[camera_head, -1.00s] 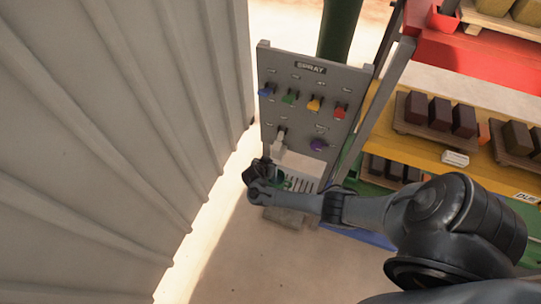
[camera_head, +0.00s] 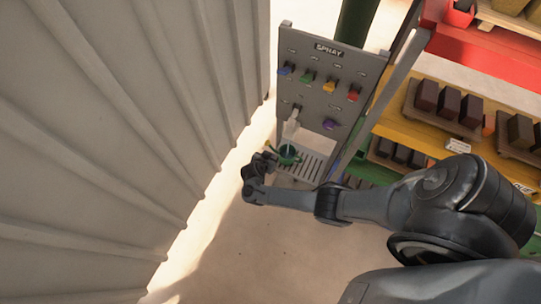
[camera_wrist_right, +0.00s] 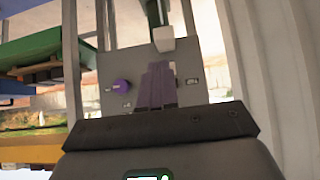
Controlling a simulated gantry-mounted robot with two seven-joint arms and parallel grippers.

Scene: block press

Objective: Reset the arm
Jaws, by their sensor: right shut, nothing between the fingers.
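My right gripper (camera_head: 262,166) reaches in from the right in the head view. It is just left of and in front of a small green-rimmed dark cup (camera_head: 288,156), apart from any clear grip on it. In the right wrist view the fingers (camera_wrist_right: 157,88) are together and empty, pointing toward the spray panel. The cup stands below the white nozzle (camera_head: 292,123) by the slatted white tray (camera_head: 312,168) of the grey spray panel (camera_head: 330,75). The nozzle's pale block (camera_wrist_right: 163,40) shows in the wrist view. My left gripper is out of view.
The panel has blue, green, yellow, red and purple knobs (camera_head: 331,125). A corrugated wall (camera_head: 130,110) fills the left. Yellow and red shelves (camera_head: 405,125) with dark blocks stand at the right, near my arm. The floor (camera_head: 260,240) in front is clear.

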